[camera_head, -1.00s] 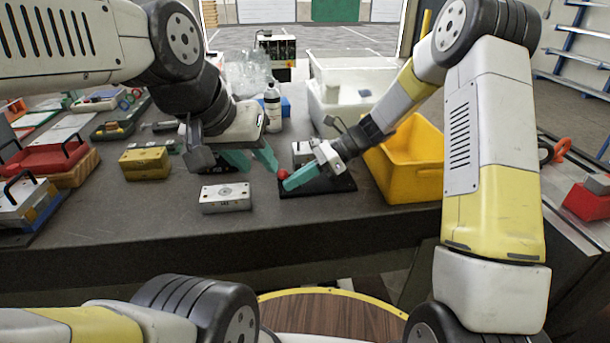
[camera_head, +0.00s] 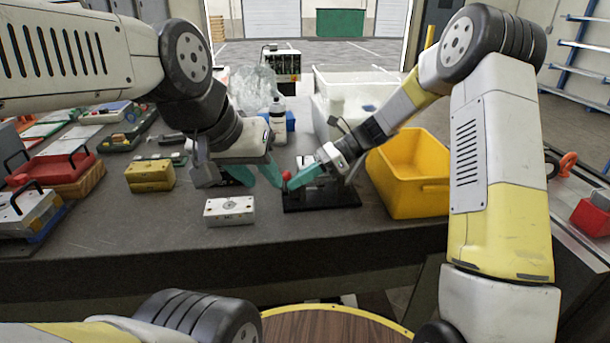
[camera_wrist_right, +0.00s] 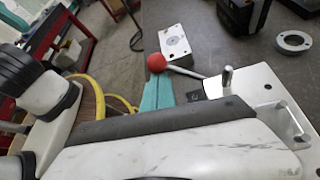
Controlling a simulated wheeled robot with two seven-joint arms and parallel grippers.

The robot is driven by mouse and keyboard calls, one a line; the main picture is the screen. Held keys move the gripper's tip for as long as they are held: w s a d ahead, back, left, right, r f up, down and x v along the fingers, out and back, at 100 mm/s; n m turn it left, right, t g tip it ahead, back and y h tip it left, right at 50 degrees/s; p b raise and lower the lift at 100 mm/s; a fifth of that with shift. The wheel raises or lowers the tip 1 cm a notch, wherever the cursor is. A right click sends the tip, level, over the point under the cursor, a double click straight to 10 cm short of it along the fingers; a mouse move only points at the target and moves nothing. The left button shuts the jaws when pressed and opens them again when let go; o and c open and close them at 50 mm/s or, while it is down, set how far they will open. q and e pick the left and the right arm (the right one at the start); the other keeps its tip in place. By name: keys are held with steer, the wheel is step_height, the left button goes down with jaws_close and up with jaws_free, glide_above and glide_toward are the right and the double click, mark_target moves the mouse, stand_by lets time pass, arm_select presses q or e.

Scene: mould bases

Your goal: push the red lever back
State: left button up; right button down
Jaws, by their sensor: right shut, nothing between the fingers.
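The red lever knob (camera_head: 286,175) is at the left side of a black base plate (camera_head: 322,199) on the workbench. In the right wrist view the red knob (camera_wrist_right: 156,62) sits at the end of a thin metal rod (camera_wrist_right: 187,72). My right gripper (camera_head: 292,184) is shut and empty, its teal fingertips right at the knob's near side. In the right wrist view its fingers (camera_wrist_right: 157,90) lie just below the knob; I cannot tell for certain whether they touch. My left gripper (camera_head: 256,176) is open and empty, just left of the knob.
A white metal block (camera_head: 229,210) lies in front of my left gripper. A yellow bin (camera_head: 415,190) stands right of the plate, a white box (camera_head: 335,100) behind it. A yellow block (camera_head: 150,176) lies farther left. The bench's front strip is mostly clear.

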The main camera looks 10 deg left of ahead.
steer(key=v, duration=0.7)
steer(key=shift+d+r, duration=0.15)
steer(key=shift+d, duration=0.1)
steer(key=shift+w, duration=0.15)
